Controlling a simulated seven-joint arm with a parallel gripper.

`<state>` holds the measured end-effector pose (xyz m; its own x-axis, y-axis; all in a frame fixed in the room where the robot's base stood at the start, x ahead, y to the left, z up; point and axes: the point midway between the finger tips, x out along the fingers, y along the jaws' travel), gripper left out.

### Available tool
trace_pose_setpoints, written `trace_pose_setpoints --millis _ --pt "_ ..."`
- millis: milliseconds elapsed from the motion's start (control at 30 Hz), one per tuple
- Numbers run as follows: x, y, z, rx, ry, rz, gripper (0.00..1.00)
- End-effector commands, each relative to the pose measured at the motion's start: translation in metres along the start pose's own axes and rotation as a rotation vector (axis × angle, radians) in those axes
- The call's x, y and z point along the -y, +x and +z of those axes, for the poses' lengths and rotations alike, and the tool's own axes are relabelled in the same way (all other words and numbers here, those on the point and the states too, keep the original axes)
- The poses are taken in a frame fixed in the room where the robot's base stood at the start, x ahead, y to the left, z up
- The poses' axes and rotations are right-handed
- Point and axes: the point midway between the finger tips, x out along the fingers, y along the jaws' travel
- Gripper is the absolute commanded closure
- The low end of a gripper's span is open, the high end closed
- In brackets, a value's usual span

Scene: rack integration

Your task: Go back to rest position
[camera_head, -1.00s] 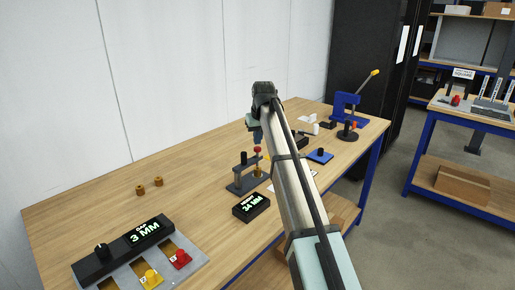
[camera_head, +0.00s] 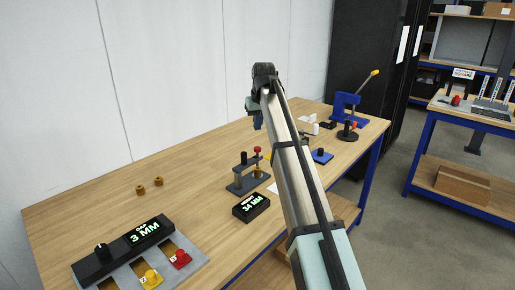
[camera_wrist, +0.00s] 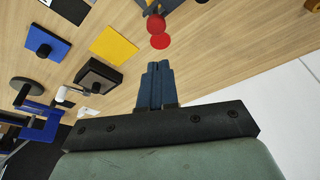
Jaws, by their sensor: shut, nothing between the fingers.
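My gripper (camera_head: 257,121) is above the workbench (camera_head: 205,160) in the head view, partly hidden behind my own arm. In the wrist view my gripper (camera_wrist: 156,68) shows its two blue fingers together, with nothing between them. A grey fixture (camera_head: 244,180) with a red knob (camera_head: 257,149) and a brass part stands on the bench below my gripper. The red knob also shows in the wrist view (camera_wrist: 158,32), just beyond the fingertips in the picture and apart from them.
A display box reading 34 MM (camera_head: 251,207) sits in front of the fixture. A 3 MM gap panel (camera_head: 140,240) is at front left, near two brass rings. A blue press (camera_head: 345,105), a blue block (camera_head: 320,156) and small items stand at the right. The left bench middle is clear.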

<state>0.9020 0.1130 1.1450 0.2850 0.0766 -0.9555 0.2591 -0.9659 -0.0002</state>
Motion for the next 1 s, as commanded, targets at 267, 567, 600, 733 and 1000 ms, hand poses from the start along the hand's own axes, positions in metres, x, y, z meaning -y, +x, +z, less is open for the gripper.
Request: trace_pose_setpoints --millis 267,567,600,733,1000 --pt "-0.032 0.027 0.041 0.048 0.009 0.022 1.0" --pt "-0.122 0.101 0.18 0.222 0.03 0.07 1.0" --pt "-0.131 0.108 0.199 0.245 0.031 0.072 1.0" --pt "-0.155 0.131 0.253 0.314 0.039 0.077 1.0" --pt "-0.17 0.179 0.331 0.414 0.053 0.065 1.0"
